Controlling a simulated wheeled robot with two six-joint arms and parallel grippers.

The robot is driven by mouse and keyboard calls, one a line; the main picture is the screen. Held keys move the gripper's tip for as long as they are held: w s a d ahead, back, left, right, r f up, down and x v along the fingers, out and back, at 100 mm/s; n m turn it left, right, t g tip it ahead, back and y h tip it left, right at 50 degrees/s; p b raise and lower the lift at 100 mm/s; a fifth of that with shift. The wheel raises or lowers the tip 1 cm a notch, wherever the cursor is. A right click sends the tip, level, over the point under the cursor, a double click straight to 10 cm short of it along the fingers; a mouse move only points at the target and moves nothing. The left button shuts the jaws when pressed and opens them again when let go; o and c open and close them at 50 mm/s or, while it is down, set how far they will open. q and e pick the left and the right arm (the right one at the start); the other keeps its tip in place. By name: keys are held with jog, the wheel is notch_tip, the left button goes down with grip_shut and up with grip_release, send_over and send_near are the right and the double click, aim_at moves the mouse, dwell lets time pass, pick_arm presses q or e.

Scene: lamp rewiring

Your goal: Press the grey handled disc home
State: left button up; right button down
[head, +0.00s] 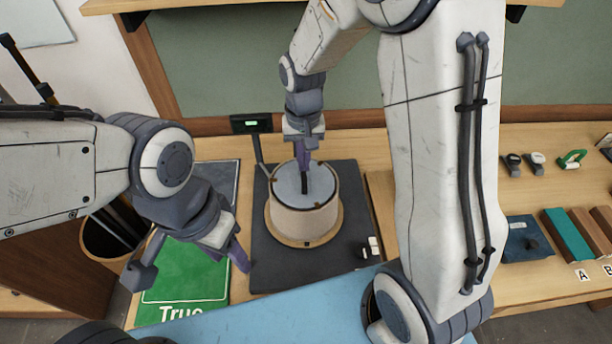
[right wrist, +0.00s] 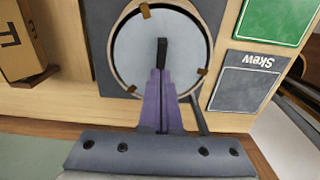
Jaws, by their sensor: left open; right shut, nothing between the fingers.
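The grey disc (head: 290,179) lies in the top opening of a round cream drum (head: 296,218), inside its rim. Its upright dark handle (right wrist: 162,52) stands near the middle, and brown tabs show around the edge in the right wrist view. The disc (right wrist: 138,50) looks roughly level there; I cannot tell whether it is fully seated. My right gripper (head: 304,164) is shut and empty, pointing down over the disc. Its purple fingers (right wrist: 160,76) are right at the handle; contact is unclear. My left gripper (head: 239,260) is open and empty, left of the drum.
The drum stands on a dark mat (head: 272,276). A green panel marked True (head: 190,272) and a grey Skew panel (right wrist: 242,82) lie beside it. A small display (head: 251,123) stands behind. Small white blocks (head: 373,244) lie to the right.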

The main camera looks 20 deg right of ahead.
jog(key=shift+r+p, duration=1.95)
jog(key=shift+r, duration=0.6)
jog(key=shift+f, duration=0.1)
jog(key=shift+s+a, duration=0.1)
jog(key=shift+a, duration=0.05)
jog(key=s+a+f+n+b, duration=0.1)
jog(key=s+a+n+b, duration=0.1)
jog(key=s, duration=0.5)
jog(key=s+a+f+n+b, duration=0.2)
jog(key=s+a+n+b, duration=0.1)
jog(key=s+b, duration=0.3)
jog(key=s+a+f+n+y+b, duration=0.1)
jog(key=s+n+b, duration=0.3)
jog(key=s, duration=0.4)
jog(key=shift+s+a+f+n, duration=0.2)
jog(key=shift+s+a+n, duration=0.1)
jog(key=shift+a, duration=0.6)
jog(key=shift+w, duration=0.1)
